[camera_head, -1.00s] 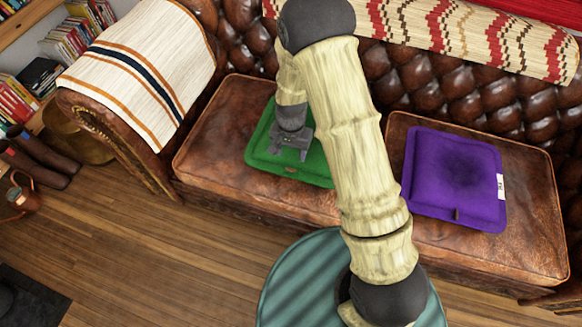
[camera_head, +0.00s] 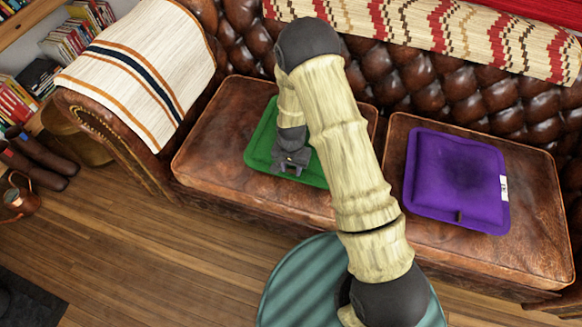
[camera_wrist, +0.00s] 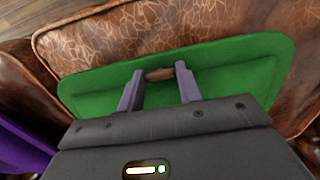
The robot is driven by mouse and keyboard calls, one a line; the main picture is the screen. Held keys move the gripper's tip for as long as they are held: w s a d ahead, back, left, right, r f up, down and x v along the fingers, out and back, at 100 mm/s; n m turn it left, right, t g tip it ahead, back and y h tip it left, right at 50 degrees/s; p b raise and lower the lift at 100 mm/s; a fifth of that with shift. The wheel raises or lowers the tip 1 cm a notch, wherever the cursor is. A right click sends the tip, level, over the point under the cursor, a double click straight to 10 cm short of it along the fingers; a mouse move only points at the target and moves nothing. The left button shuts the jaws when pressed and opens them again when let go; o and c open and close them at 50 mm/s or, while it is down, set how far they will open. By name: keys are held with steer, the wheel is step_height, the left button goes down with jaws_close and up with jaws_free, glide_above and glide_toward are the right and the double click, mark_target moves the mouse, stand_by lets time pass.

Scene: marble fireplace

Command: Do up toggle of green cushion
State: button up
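The green cushion (camera_head: 258,150) lies on the left brown leather seat, partly hidden by my arm. My gripper (camera_head: 289,172) is over its near edge. In the wrist view the green cushion (camera_wrist: 235,62) spreads under my gripper (camera_wrist: 160,73). Its small brown toggle (camera_wrist: 159,74) sits at the cushion's edge, between my two fingertips. The fingers are spread to either side of the toggle, close to its ends; I see no clear grip on it. In the head view the toggle is hidden by the gripper.
A purple cushion (camera_head: 455,180) with a white tag lies on the right seat (camera_head: 525,245); its edge also shows in the wrist view (camera_wrist: 22,148). The tufted backrest (camera_head: 450,88) rises behind. A striped throw (camera_head: 140,70) covers the left armrest. The floor (camera_head: 150,250) in front is clear.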

steer(key=c, duration=0.4)
steer(key=shift+r+n+p, duration=0.1)
steer(key=shift+n+p, duration=0.35)
steer(key=shift+n, duration=0.25)
steer(key=shift+c, duration=0.2)
steer(key=shift+n, duration=0.8)
steer(key=o, duration=1)
